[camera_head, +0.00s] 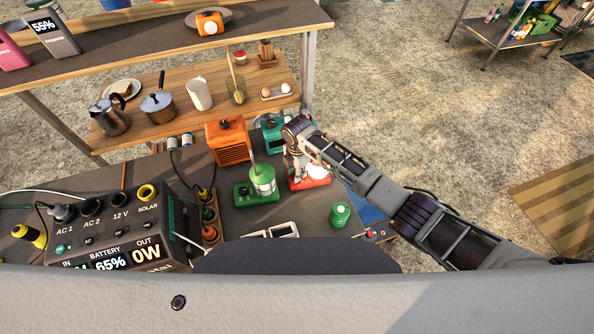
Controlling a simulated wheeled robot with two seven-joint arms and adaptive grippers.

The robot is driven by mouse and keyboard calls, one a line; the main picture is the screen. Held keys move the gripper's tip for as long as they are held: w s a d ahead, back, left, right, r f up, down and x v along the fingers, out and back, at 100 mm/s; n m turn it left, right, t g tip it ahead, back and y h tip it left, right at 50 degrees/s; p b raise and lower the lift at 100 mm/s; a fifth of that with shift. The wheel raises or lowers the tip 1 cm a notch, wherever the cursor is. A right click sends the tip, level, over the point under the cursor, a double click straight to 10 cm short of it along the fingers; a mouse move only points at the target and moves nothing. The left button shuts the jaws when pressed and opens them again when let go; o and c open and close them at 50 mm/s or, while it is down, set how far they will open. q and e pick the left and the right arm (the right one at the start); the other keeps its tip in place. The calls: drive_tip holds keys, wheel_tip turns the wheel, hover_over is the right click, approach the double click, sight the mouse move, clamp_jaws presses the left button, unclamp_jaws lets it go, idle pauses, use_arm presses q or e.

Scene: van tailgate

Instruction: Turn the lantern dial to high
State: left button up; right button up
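A green lantern (262,181) with a pale band stands on a green base (244,198) on the dark tabletop, in the middle of the head view. Small details on the base show, but I cannot make out the dial's setting. My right gripper (297,172) points down just right of the lantern, over a red item (316,181) with a white round part. It appears apart from the lantern. Its fingers are small and partly overlap the red item, so whether they are open, shut or touching it is unclear. My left gripper is out of view.
An orange box (230,141) and a teal device (272,135) stand behind the lantern. A power station (120,235) fills the left. A green canister (340,214) stands to the right.

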drive_tip(key=shift+m+p, duration=1)
drive_tip(key=shift+m, duration=0.2)
drive_tip(key=o, duration=1.1)
drive_tip(key=shift+c, duration=0.2)
